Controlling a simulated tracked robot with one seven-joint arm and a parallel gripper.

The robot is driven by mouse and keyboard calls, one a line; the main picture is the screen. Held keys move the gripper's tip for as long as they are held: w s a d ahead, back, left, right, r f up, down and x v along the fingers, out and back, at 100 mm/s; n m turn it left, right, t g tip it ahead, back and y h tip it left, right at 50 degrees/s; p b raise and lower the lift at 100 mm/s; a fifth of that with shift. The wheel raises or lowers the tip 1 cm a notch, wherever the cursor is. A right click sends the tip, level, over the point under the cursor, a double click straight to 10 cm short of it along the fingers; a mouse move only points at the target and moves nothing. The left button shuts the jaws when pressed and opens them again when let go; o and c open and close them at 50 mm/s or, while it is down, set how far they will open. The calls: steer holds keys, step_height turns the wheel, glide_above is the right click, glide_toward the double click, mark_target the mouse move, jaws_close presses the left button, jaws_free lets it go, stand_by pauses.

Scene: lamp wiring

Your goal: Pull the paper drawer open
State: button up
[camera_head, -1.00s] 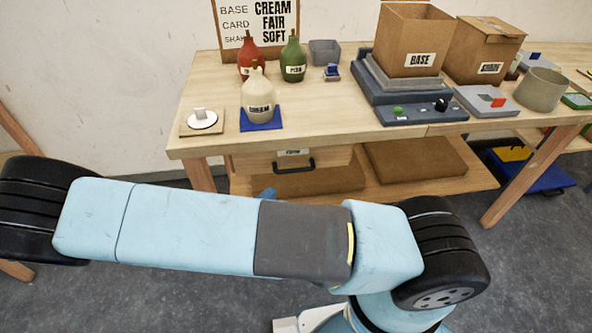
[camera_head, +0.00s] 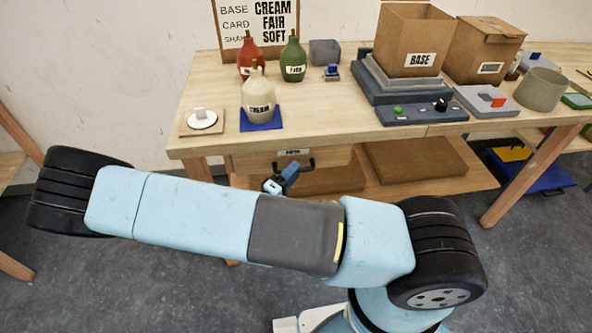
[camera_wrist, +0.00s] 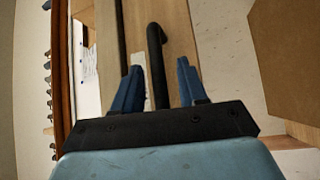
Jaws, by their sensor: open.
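The paper drawer (camera_head: 262,163) is a wooden-fronted drawer under the left of the table top, with a white label and a black bar handle (camera_head: 309,163). It looks shut. My gripper (camera_head: 284,180) shows its blue fingers just in front of the drawer, close to the handle; my arm hides part of the space below. In the wrist view my gripper (camera_wrist: 160,82) is open, with the black handle (camera_wrist: 157,60) running between the two blue fingers, apart from both as far as I can see. The label is partly hidden behind the left finger.
The wooden table (camera_head: 330,125) carries a cream bottle (camera_head: 258,97) on a blue mat, red and green bottles, and a grey device with the BASE box (camera_head: 415,40). A lower shelf (camera_head: 450,180) holds a flat brown box (camera_head: 415,158) right of the drawer.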

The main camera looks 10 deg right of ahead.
steer(key=shift+x, duration=0.9)
jaws_close()
